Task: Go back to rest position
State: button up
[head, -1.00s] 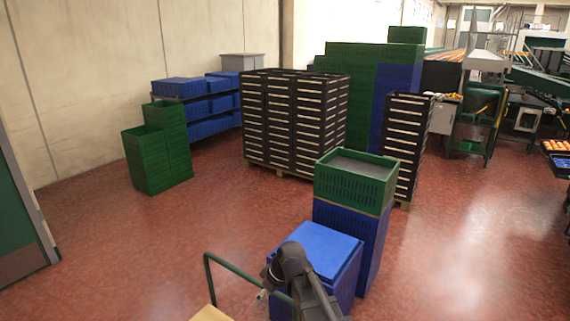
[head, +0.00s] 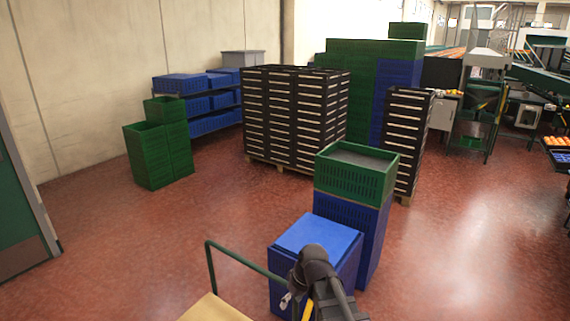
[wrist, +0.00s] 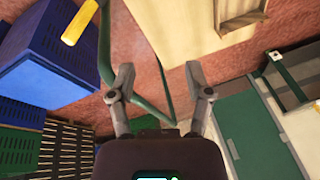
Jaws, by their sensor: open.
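My gripper (wrist: 160,78) shows in the wrist view with its two fingers spread wide apart and nothing between them. In the head view my dark arm stands at the bottom centre, in front of a blue crate stack (head: 318,236). The gripper's fingers are mostly hidden there. The blue crates (wrist: 45,65) also show at the left of the wrist view, apart from the fingers. A green tube handle (head: 240,266) runs beside the arm, and in the wrist view the handle (wrist: 150,108) passes behind the fingers.
A tan board (head: 214,308) lies at the lower left of the arm. A green crate (head: 352,182) tops blue crates behind. Black crate stacks (head: 295,120) and green crates (head: 158,155) stand farther back. The red floor (head: 130,245) on the left is clear up to a green door (head: 20,220).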

jog(key=s+d+f+m+h+b, duration=0.1)
jog(key=s+d+f+m+b, duration=0.2)
jog(key=d, duration=0.4)
jog(key=s+d+f+m+h+b, duration=0.2)
jog(key=s+d+f+m+b, duration=0.1)
jog(key=d, duration=0.5)
jog(key=shift+s+f+m+g, duration=0.15)
jog(key=shift+f+m+g, duration=0.25)
jog(key=shift+f+m, duration=0.35)
dwell(1.0)
